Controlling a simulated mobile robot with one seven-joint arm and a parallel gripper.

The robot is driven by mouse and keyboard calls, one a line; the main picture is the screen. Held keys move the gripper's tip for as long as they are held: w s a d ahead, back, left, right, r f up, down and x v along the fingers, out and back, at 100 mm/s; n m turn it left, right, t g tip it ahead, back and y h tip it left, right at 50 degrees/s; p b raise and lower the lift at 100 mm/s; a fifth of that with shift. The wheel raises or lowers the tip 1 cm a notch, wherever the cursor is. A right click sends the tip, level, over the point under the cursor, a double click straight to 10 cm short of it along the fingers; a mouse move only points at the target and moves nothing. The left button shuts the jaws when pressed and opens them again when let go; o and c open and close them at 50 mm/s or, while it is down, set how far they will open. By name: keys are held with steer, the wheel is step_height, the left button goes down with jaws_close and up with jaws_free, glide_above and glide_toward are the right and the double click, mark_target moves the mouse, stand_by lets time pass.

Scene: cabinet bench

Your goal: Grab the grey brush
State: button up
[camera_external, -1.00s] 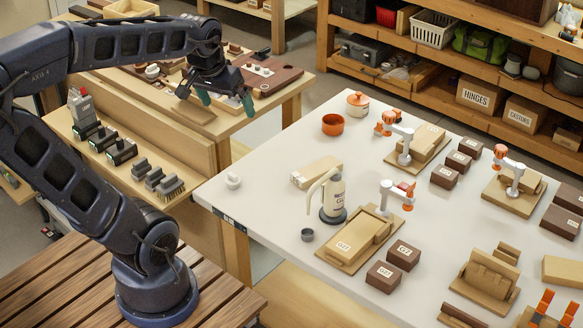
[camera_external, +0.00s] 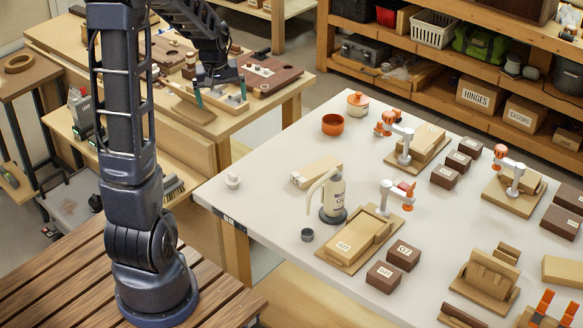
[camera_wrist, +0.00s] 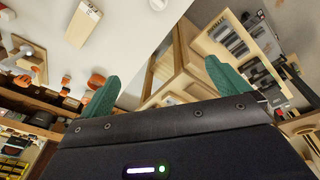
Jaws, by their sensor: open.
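A grey brush (camera_external: 173,188) with dark bristles lies on the low wooden shelf beside the back-left bench, in the external view. It is partly hidden behind my arm. My gripper (camera_external: 220,92) is open and empty over the back-left bench, well above and to the right of the brush. In the wrist view my gripper (camera_wrist: 165,88) shows two green fingers spread apart with nothing between them. Small grey items (camera_wrist: 236,45) lie on the shelf at the upper right of that view; I cannot tell which is the brush.
A grey-and-red tool (camera_external: 80,105) stands on the low shelf. A dark wooden board (camera_external: 270,76) and small blocks lie on the back-left bench. The white table (camera_external: 270,190) holds a cream kettle (camera_external: 333,195), boxes and small robot models. My arm hides part of the shelf.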

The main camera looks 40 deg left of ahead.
steer(key=w+a+f+n+g, duration=0.1)
steer(key=a+f+n, duration=0.3)
steer(key=a+f, duration=0.95)
steer(key=n+g, duration=0.1)
steer(key=n, duration=0.3)
glide_toward(170, 185)
steer(key=shift+w+a+h, duration=0.4)
steer(key=shift+w+a, duration=0.35)
steer(key=shift+s+a+f, duration=0.15)
steer(key=shift+f, duration=0.3)
steer(key=shift+s+f, duration=0.15)
steer(key=shift+f, duration=2.45)
steer(key=shift+s+f, duration=0.1)
steer(key=shift+f, duration=2.55)
steer(key=c, duration=0.9)
